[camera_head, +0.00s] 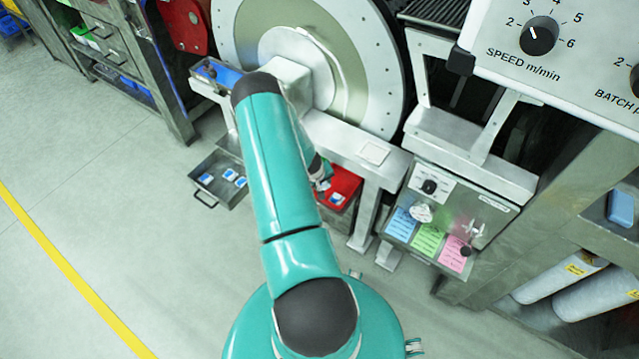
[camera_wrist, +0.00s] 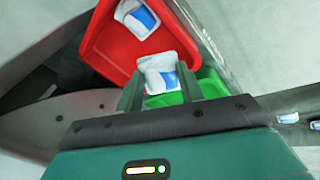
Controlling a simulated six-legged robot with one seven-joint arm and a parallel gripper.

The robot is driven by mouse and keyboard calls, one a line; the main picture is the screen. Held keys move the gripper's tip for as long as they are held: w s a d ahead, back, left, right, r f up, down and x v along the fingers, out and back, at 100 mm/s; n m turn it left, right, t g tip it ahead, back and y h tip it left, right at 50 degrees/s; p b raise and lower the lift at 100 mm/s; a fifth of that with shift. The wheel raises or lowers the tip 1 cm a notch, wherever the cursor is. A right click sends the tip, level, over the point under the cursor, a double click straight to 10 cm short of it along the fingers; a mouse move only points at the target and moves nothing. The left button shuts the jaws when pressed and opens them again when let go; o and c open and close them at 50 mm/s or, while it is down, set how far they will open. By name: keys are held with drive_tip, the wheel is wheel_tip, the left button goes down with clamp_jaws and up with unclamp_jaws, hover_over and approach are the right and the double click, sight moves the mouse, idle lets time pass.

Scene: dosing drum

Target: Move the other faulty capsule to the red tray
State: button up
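The red tray (camera_head: 347,181) is partly hidden behind my arm in the head view. In the wrist view the red tray (camera_wrist: 104,48) lies beneath my gripper (camera_wrist: 159,76), with one white-and-blue capsule (camera_wrist: 137,17) inside it. A second white-and-blue capsule (camera_wrist: 158,72) sits between my fingertips and looks gripped on both sides. It appears over the red tray's near edge; its height above the tray is hard to tell. My gripper (camera_head: 321,180) is small and partly hidden in the head view.
A green tray (camera_wrist: 211,86) adjoins the red one. A grey metal tray (camera_head: 207,196) holding several capsules is to the left. The large drum (camera_head: 375,60) and its frame stand close behind. A control box with coloured notes (camera_head: 428,239) is to the right. Open floor lies left.

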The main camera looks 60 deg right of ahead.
drive_tip(key=o, duration=0.7)
drive_tip(key=shift+c, duration=0.2)
drive_tip(key=shift+r, duration=0.1)
drive_tip(key=v, duration=1.3)
drive_tip(key=shift+r, duration=0.3)
drive_tip(key=shift+a, duration=0.15)
